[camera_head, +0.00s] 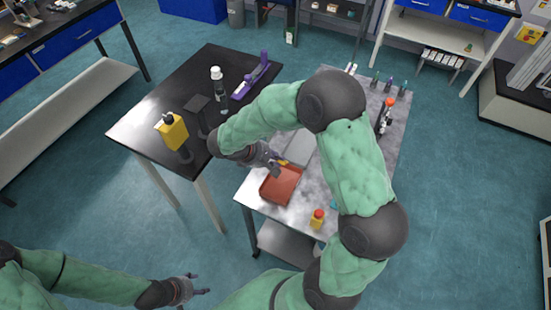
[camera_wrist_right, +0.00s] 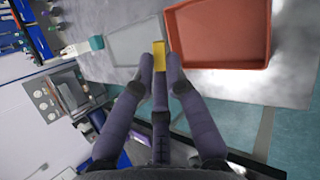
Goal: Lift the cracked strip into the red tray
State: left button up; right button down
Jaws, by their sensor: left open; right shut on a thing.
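The red tray (camera_head: 282,184) lies on the grey-topped table in the head view and also shows at the upper right of the right wrist view (camera_wrist_right: 218,32). My right gripper (camera_head: 276,165) is at the far edge of the red tray, shut on a small yellow strip (camera_wrist_right: 159,54). The strip sticks out past the fingertips, beside the red tray's wall in the wrist view; cracks on it are too small to tell. Its exact height over the table is not clear. My left gripper (camera_head: 200,286) is open and empty, low at the front left, away from the tables.
A pale grey tray (camera_wrist_right: 135,45) lies beside the red tray. A small yellow bottle with a red cap (camera_head: 317,218) stands at the table's near edge. A black table (camera_head: 150,110) at left holds a yellow device (camera_head: 172,132) and a purple device (camera_head: 252,78).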

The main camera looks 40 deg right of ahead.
jog(key=shift+s+a+r+n+p, duration=0.1)
jog(key=shift+s+n+p, duration=0.05)
jog(key=shift+n+p, duration=0.9)
notch_tip(320, 180, down, 8)
jog(key=b, duration=0.6)
jog(key=shift+b, duration=0.4)
jog(key=c, duration=1.2)
grip_release()
jog(key=shift+r, duration=0.1)
jog(key=v, duration=1.2)
